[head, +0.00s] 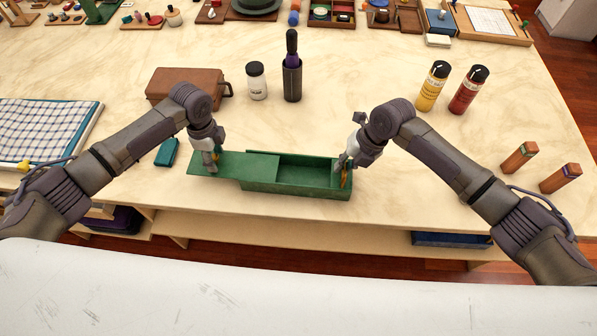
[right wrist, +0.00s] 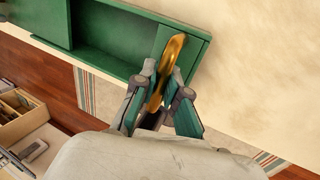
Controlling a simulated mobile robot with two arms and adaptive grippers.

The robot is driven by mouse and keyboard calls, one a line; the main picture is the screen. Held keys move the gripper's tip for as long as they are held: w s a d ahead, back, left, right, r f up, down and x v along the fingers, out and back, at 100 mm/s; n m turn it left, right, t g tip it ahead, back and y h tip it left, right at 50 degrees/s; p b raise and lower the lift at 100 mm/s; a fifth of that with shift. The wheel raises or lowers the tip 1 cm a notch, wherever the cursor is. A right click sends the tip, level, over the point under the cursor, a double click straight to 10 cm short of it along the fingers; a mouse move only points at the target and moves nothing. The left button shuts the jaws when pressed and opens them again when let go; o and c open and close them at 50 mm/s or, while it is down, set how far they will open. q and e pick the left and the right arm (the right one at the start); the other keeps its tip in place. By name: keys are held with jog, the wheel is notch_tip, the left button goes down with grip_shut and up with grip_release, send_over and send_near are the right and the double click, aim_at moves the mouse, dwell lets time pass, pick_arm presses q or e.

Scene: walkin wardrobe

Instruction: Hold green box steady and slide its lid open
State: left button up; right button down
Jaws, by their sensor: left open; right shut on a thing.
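The green box (head: 295,190) lies lengthwise near the table's front edge, its right part open and empty inside. Its green lid (head: 235,165) is slid to the left and sticks out past the box's left end. My left gripper (head: 213,166) is open at the lid's left part; whether it touches the lid is unclear. My right gripper (head: 344,172) is at the box's right end, shut on a brass handle (right wrist: 174,62). In the right wrist view, the fingers (right wrist: 160,88) close around that handle, and the open box (right wrist: 118,62) shows behind.
A brown case (head: 185,84), a white jar (head: 257,82) and a dark bottle (head: 292,80) stand behind. A small teal box (head: 167,152) lies left of the lid. Yellow (head: 433,88) and red (head: 469,90) bottles stand right. The table between box and bottles is clear.

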pick_arm(q)
jog(key=shift+r, duration=3.1)
pick_arm(e)
jog(key=c, duration=1.1)
grip_release()
jog(key=shift+a, duration=0.1)
jog(key=shift+c, duration=0.2)
jog(key=shift+r, duration=0.1)
